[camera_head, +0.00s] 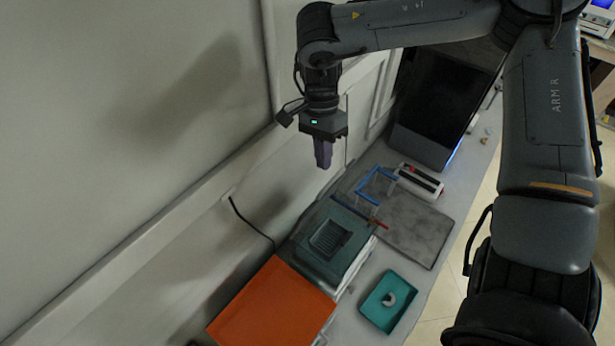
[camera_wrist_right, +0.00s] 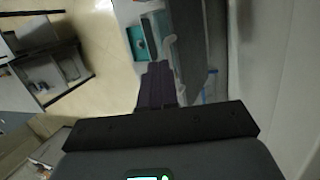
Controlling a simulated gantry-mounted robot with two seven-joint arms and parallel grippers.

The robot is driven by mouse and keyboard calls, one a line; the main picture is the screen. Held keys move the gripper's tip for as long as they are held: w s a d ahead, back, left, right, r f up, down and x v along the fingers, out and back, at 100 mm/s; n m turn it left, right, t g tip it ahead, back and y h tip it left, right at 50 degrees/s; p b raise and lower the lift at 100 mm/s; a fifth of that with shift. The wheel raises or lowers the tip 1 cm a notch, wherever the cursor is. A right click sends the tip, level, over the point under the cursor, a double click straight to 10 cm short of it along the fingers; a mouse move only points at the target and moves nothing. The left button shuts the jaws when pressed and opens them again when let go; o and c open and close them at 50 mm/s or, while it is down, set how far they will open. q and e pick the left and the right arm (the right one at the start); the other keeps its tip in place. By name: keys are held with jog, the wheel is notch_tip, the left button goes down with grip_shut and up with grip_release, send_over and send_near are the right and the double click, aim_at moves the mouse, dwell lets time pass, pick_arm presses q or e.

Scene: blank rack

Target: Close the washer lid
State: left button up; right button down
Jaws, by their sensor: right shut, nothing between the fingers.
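A boxy device with a grey-green top, a recessed slotted square and a pale base, likely the washer (camera_head: 328,243), stands on the bench. A dark, see-through panel appears to rise along its back edge; I cannot tell for certain whether this is the lid or how far open it is. My right gripper (camera_head: 323,154) is shut and empty, pointing down above and behind the device, near the wall and apart from everything. Its purple-grey fingers also show in the wrist view (camera_wrist_right: 157,85). My left gripper is not in view.
An orange panel (camera_head: 273,307) lies in front of the device. A teal tray (camera_head: 378,318) holding a pale curved item is to the right. A grey mat (camera_head: 418,230), blue frame (camera_head: 377,184), white rack (camera_head: 419,181) and dark monitor-like box (camera_head: 443,108) are farther back. The wall is close on the left.

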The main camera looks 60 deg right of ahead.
notch_tip(320, 180, up, 2)
jog(key=w+r+h, duration=0.1)
jog(key=w+h, duration=0.1)
jog(key=n, duration=0.1)
send_near(323, 197)
jog(key=shift+s+a+f+h+p, duration=0.15)
jog(key=shift+a+f+p, duration=0.1)
jog(key=shift+f, duration=0.25)
jog(key=shift+s+a+f+h+p, duration=0.15)
jog(key=shift+a+f+p, duration=0.05)
jog(key=shift+f, duration=0.25)
